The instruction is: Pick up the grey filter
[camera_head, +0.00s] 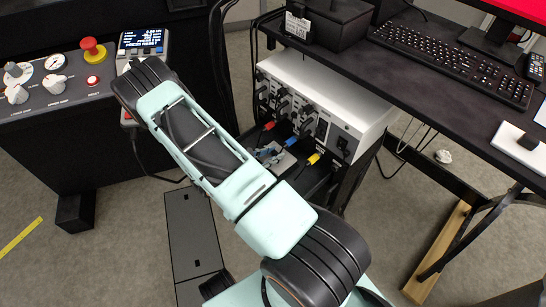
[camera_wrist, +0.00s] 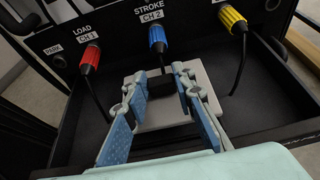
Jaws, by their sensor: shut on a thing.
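The grey filter (camera_wrist: 165,114) is a light grey, flat square piece with a black block (camera_wrist: 160,83) on it, in the dark tray below the plug panel. My gripper (camera_wrist: 159,86) has its two blue-padded fingers on either side of the black block and is shut on it. I cannot tell whether the filter is lifted off the tray floor. In the head view my gripper (camera_head: 269,154) reaches into the opening under the silver unit, and a pale part of the filter (camera_head: 286,166) shows beside it.
Red (camera_wrist: 90,60), blue (camera_wrist: 158,38) and yellow (camera_wrist: 233,20) plugs with hanging black cables stand close behind the filter. The tray (camera_wrist: 260,95) has raised side walls. The silver unit (camera_head: 335,95) and the desk (camera_head: 455,105) lie above and to the right.

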